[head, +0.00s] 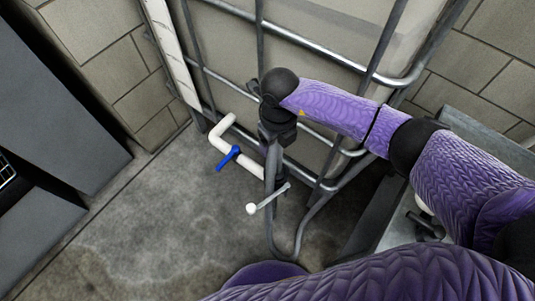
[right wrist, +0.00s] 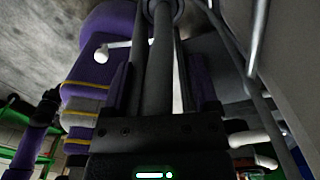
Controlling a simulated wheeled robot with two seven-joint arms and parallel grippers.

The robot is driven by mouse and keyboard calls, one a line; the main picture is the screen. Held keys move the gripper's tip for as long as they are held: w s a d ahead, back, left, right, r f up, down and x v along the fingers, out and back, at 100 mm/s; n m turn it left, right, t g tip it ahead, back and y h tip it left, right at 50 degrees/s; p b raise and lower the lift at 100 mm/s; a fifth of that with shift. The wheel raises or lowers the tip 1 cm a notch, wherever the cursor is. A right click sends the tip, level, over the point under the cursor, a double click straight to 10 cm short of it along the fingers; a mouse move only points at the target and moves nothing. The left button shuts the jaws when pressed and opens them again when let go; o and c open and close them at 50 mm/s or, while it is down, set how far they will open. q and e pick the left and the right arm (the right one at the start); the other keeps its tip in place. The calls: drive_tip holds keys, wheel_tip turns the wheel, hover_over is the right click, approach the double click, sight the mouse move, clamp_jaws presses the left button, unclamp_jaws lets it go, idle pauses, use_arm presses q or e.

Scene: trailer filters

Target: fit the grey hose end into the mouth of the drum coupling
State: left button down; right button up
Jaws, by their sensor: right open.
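The grey hose (head: 273,168) hangs down in the head view, loops near the floor and rises again to the right. My right gripper (head: 275,150) is above it, pointing down at its upper part and hiding its top. In the right wrist view, the grey hose (right wrist: 157,75) runs between the two fingers of my right gripper (right wrist: 160,85), which stand apart on either side of it. I cannot tell whether either finger touches the hose. I cannot make out the hose end or the drum coupling for certain. My left gripper is not seen.
A caged tank (head: 320,45) with metal bars stands behind the gripper. A white pipe (head: 220,132) with a blue valve handle (head: 229,158) lies to the left. A thin rod with a white knob (head: 251,209) crosses by the hose. Clear floor (head: 160,220) lies front left.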

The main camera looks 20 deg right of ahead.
sight(277, 161)
drive_tip(key=f+b, duration=0.3)
drive_tip(key=f, duration=0.1)
drive_tip(key=f+b, duration=0.3)
drive_tip(key=f, duration=0.2)
drive_tip(key=shift+d+f, duration=0.2)
drive_tip(key=shift+f, duration=0.05)
drive_tip(key=shift+f+b, duration=0.35)
drive_tip(key=shift+f, duration=0.05)
drive_tip(key=shift+r, duration=0.3)
drive_tip(key=c, duration=0.4)
clamp_jaws()
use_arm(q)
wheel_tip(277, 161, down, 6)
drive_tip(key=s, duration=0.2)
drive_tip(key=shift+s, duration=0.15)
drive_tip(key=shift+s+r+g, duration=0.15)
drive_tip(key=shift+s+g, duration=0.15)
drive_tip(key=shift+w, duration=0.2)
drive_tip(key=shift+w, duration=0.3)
